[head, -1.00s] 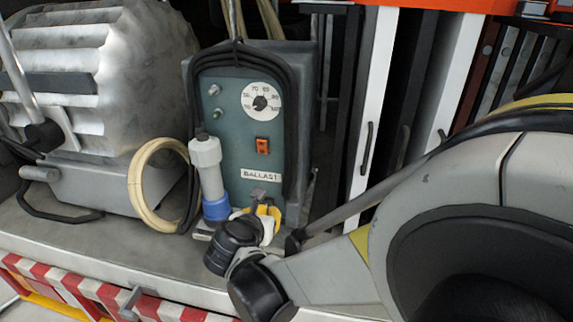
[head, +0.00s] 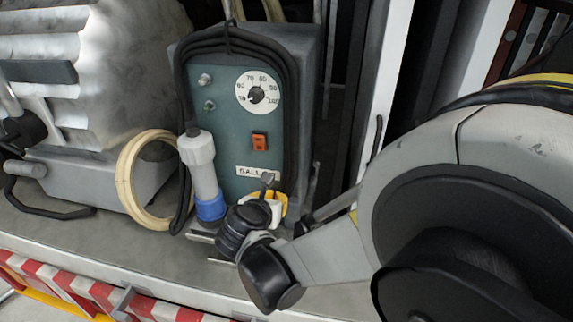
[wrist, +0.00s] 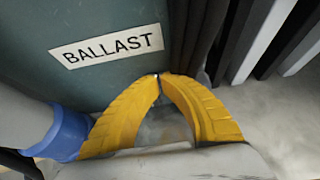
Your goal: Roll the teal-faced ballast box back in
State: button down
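The ballast box (head: 228,142) stands upright on the truck deck, its teal face with a dial, an orange switch and a BALLAST label towards me. A black cable is looped over its top and sides. My gripper (head: 276,203) is low at the front of the box, partly covering the label in the head view. In the wrist view my gripper (wrist: 159,77) shows two yellow fingers meeting at their tips, with nothing visible between them. The tips are at the lower teal face (wrist: 110,85), below and right of the label; I cannot tell whether they touch it.
A grey-and-blue plug (head: 202,170) hangs at the box's left front, beside a cream hose coil (head: 133,180). A large ribbed metal lamp housing (head: 110,85) stands to the left. A white upright (head: 388,80) stands to the right. The deck edge (head: 120,268) has red-and-white striping below.

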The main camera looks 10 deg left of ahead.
jog(key=w+d+b, duration=0.1)
jog(key=w+d, duration=0.1)
jog(key=w, duration=2.5)
jog(key=shift+d, duration=0.15)
jog(key=shift+w, duration=0.1)
